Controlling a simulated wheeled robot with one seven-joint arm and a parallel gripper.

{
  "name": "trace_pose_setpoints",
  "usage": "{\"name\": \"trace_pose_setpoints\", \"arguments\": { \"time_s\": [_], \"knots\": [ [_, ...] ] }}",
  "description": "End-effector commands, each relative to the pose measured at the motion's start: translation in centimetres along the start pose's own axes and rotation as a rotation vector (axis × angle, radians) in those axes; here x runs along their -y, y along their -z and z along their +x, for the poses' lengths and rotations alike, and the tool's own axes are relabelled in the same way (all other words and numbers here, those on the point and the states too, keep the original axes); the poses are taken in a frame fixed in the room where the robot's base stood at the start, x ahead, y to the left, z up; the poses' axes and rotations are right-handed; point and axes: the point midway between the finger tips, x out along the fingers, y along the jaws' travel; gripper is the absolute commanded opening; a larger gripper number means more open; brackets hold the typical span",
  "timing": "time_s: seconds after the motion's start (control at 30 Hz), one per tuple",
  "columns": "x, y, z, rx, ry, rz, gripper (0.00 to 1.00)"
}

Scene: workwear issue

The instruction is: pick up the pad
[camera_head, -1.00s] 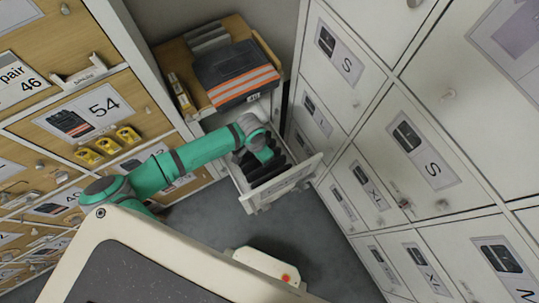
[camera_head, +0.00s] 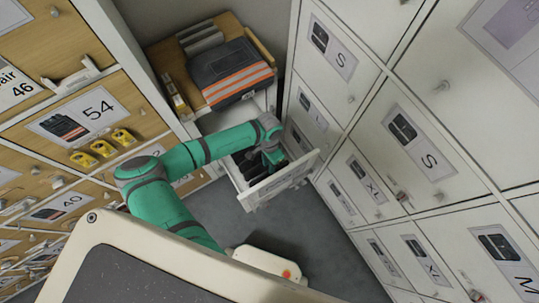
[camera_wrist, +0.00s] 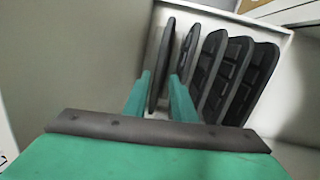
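Several dark pads stand on edge in a row in an open pale drawer (camera_head: 283,183). In the wrist view the leftmost pad (camera_wrist: 162,50) is thin and seen nearly edge-on; the others fan out to its right, showing ribbed faces (camera_wrist: 250,75). My gripper (camera_wrist: 160,85) reaches down into the drawer, its two green fingers apart, one on each side of the leftmost pad. A gap shows between that pad and the right finger; contact with the left finger is unclear. In the head view my gripper (camera_head: 273,158) hides part of the pads.
Above the drawer, a wooden top (camera_head: 168,62) holds a folded dark garment with orange stripes (camera_head: 232,73). White lockers (camera_head: 415,140) stand close on the right. A wooden drawer cabinet (camera_head: 85,110) stands on the left. Grey floor (camera_head: 315,235) is clear before the drawer.

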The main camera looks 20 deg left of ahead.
Motion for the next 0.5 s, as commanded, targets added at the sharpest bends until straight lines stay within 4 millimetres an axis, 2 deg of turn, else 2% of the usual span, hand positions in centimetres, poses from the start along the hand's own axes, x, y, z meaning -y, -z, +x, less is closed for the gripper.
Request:
{"name": "trace_pose_setpoints", "arguments": {
  "time_s": [0.23,0.5],
  "knots": [
    [-0.2,0.0,3.4,0.002,0.000,-0.001,0.24],
    [-0.2,0.0,4.4,0.001,0.001,-0.002,0.24]
  ]
}}
